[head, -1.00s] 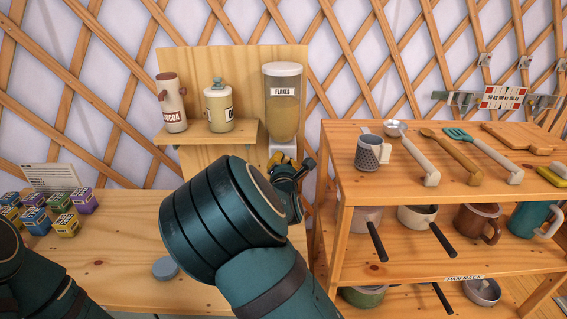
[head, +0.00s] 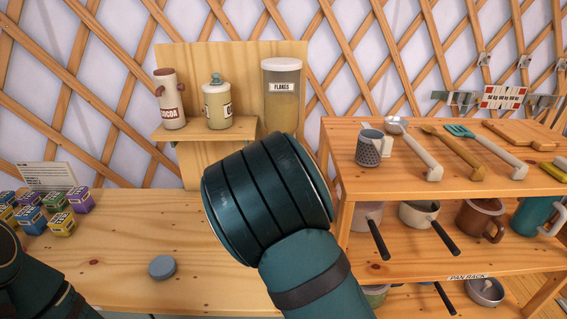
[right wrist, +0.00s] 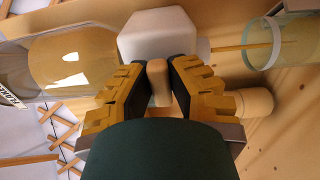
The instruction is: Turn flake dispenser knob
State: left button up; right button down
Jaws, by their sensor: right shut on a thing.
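The flake dispenser (head: 282,108) is a clear canister with a white lid and a FLAKES label, mounted on a wooden backboard. Its lower part is hidden behind my right arm in the head view. The right wrist view shows its clear canister (right wrist: 75,62) and white housing (right wrist: 157,34), with a small tan knob (right wrist: 159,88) in front. My right gripper (right wrist: 158,70) is shut on the knob, one finger on each side. The head view hides this gripper behind the arm. My left arm enters at the lower left, but its gripper is out of view.
A cocoa jar (head: 170,100) and another canister (head: 217,107) stand on the small shelf left of the dispenser. Small boxes (head: 62,223) and a round grey-blue disc (head: 162,267) are on the counter. A wooden rack (head: 445,185) with utensils and pans stands right.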

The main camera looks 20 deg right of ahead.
jog(key=m+b, duration=0.1)
jog(key=m, duration=0.2)
jog(key=shift+d, duration=0.1)
jog(key=m+b, duration=0.1)
jog(key=m, duration=0.2)
jog(key=shift+m, duration=0.3)
jog(key=m+b, duration=0.3)
jog(key=m, duration=0.2)
jog(key=shift+w+f, duration=0.1)
jog(key=shift+m, duration=0.4)
jog(key=c, duration=0.9)
grip_release()
jog(key=shift+a, duration=0.2)
jog(key=v, duration=1.2)
